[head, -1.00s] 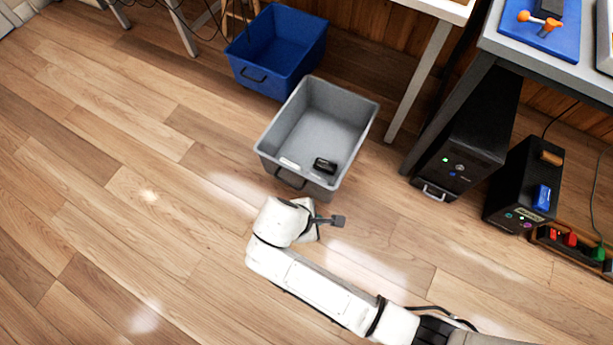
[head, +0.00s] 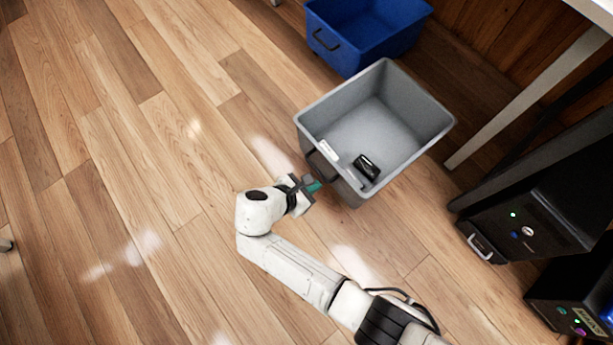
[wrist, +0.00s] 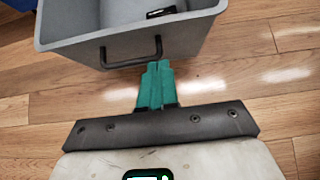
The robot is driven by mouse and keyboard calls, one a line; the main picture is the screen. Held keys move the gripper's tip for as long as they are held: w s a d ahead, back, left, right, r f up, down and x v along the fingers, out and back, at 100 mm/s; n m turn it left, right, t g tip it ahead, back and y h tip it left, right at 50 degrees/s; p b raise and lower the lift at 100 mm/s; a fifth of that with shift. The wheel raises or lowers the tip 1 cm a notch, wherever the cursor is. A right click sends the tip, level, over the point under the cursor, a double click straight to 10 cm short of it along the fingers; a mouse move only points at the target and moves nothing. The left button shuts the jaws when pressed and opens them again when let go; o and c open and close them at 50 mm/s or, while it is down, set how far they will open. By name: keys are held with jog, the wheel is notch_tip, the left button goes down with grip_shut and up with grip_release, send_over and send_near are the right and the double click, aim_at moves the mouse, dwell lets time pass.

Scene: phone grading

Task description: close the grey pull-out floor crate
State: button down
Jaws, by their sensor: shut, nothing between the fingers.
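The grey floor crate (head: 402,152) stands on the wood floor at upper right in the head view, pulled out from under the table. A black phone-like object (head: 366,167) and a white label or strip lie at its near end. Its dark handle (wrist: 131,54) shows on the near wall in the wrist view. My gripper (head: 318,186) has teal fingers and is shut and empty. In the wrist view its fingertips (wrist: 157,66) are right at the handle, below the bar; I cannot tell whether they touch it.
A blue crate (head: 362,40) stands behind the grey one. A table leg (head: 520,105) is to the right, and black computer towers (head: 545,225) stand farther right. The floor to the left is clear.

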aim_at(341, 172)
jog(key=shift+w+d+f+b, duration=0.5)
jog(key=shift+w+d, duration=0.2)
jog(key=shift+d, duration=0.3)
jog(key=shift+w+d+f+b, duration=0.55)
jog(key=shift+w+d, duration=0.2)
jog(key=shift+d, duration=0.25)
jog(key=shift+w+d+f+b, duration=0.5)
jog(key=shift+w+d, duration=0.2)
jog(key=shift+d, duration=0.3)
jog(key=shift+w+d, duration=0.1)
jog(key=shift+d, duration=0.05)
